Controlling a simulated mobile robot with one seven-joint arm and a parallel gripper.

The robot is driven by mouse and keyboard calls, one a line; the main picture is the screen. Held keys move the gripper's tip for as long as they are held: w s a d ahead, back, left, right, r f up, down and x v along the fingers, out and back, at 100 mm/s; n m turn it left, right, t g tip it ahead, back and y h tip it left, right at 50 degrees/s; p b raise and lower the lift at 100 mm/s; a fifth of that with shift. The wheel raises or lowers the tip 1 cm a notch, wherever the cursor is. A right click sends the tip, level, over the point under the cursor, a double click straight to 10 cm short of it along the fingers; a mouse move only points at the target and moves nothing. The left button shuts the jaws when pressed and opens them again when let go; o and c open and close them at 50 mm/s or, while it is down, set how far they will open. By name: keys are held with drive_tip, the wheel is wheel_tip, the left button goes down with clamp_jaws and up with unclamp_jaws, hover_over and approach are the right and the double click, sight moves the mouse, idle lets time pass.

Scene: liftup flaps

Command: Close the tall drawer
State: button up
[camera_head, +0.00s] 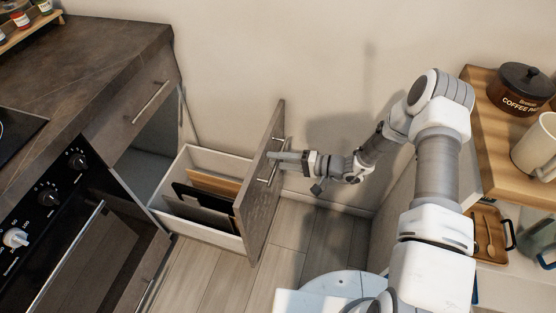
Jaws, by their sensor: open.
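The tall drawer (261,188) is pulled well out of the dark cabinet. Its grey-brown front stands away from the cabinet, and boards or trays stand upright inside the white box. A metal bar handle (276,160) is on the outer side of the front. My gripper (277,157) is open, with its fingers at the handle on the drawer front. I cannot tell whether the fingers touch the handle or go around it. My arm reaches in from the right.
A black oven (75,235) with knobs stands left of the drawer. The dark countertop (90,60) is above the cabinet opening. A wooden shelf (500,165) with a coffee pot and mug is close to my arm at right. Wooden floor (215,270) lies clear in front.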

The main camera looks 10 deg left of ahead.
clamp_jaws()
idle(1.4)
